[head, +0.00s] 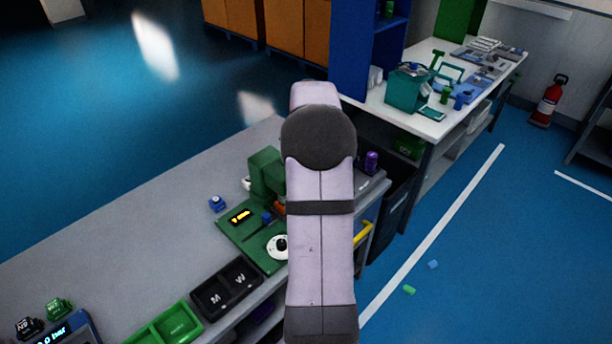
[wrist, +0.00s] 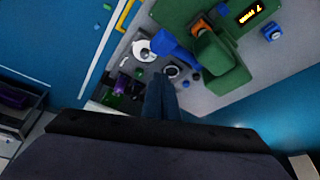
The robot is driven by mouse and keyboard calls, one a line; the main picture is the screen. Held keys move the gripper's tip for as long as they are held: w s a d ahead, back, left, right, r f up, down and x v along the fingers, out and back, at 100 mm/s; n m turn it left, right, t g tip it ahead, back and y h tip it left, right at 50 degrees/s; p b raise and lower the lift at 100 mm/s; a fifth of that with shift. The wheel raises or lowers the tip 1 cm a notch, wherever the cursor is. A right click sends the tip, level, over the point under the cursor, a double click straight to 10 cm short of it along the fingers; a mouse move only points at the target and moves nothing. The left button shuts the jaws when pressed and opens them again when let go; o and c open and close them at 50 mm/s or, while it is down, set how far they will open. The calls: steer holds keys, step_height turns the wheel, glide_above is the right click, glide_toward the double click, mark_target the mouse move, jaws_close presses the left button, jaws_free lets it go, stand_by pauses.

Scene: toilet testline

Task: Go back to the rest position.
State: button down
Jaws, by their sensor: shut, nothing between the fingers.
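My arm stands upright in the middle of the head view and hides part of the bench behind it. My gripper is not visible in the head view. In the wrist view its fingers (wrist: 159,82) are together with nothing between them. They hang above the area beside the green test fixture (wrist: 218,62), apart from it as far as I can tell. The fixture also shows in the head view (head: 266,176), left of my arm, with a lit display and a white round part (head: 277,246).
On the grey bench (head: 120,235), a black M/W tray (head: 226,288) and a green tray (head: 165,327) lie near the fixture. A small blue block (head: 216,204) sits to its left. A white table (head: 440,128) with tools stands at the back right. Small pieces lie on the floor.

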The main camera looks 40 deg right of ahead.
stand_by(0.3)
steer(key=s+a+f+n+g+y, duration=0.1)
steer(key=s+a+f+n+y, duration=0.1)
steer(key=s+a+f, duration=0.5)
steer(key=s+a+f+n+g+y, duration=0.2)
steer(key=s+a+f, duration=0.2)
steer(key=a, duration=0.5)
steer(key=s+a+n+g+b, duration=0.15)
steer(key=s+a, duration=0.25)
steer(key=a, duration=0.5)
steer(key=s+a+n+t+p, duration=0.1)
steer(key=s+a+n, duration=0.25)
steer(key=a, duration=0.55)
steer(key=w+a+r+n+t+b, duration=0.1)
steer(key=w+a+r+n, duration=0.15)
steer(key=a, duration=0.45)
step_height(320, 180, down, 24)
steer(key=s+b, duration=0.1)
steer(key=b, duration=2.4)
steer(key=shift+f, duration=0.15)
steer(key=shift+a+n, duration=0.1)
steer(key=shift+n, duration=0.15)
